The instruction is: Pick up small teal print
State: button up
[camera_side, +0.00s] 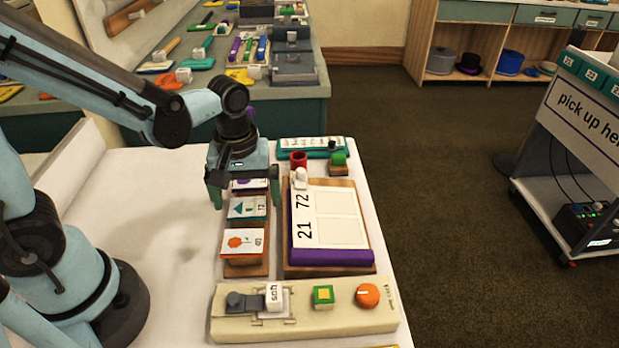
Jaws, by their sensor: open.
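The small teal print (238,209) is a little white card with a teal triangle and teal edge, lying in the middle of a brown wooden holder (246,271). A print with an orange flower (240,242) lies nearer the camera in the same holder. A purple-edged print (249,184) lies behind, partly hidden by my gripper. My gripper (245,196) is open and points down over the holder's far half, one finger to each side of it. Its fingers appear near the far end of the teal print; I cannot tell whether they touch it.
A purple-edged board (331,257) marked 72 and 21 stands close to the right. A beige panel (335,318) with a knob lies in front. A red cup (298,160) and green-topped block (338,160) stand behind. The white table (165,240) is bare to the left.

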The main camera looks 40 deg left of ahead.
jog(key=shift+f, duration=0.15)
jog(key=c, duration=1)
jog(key=shift+r, duration=0.2)
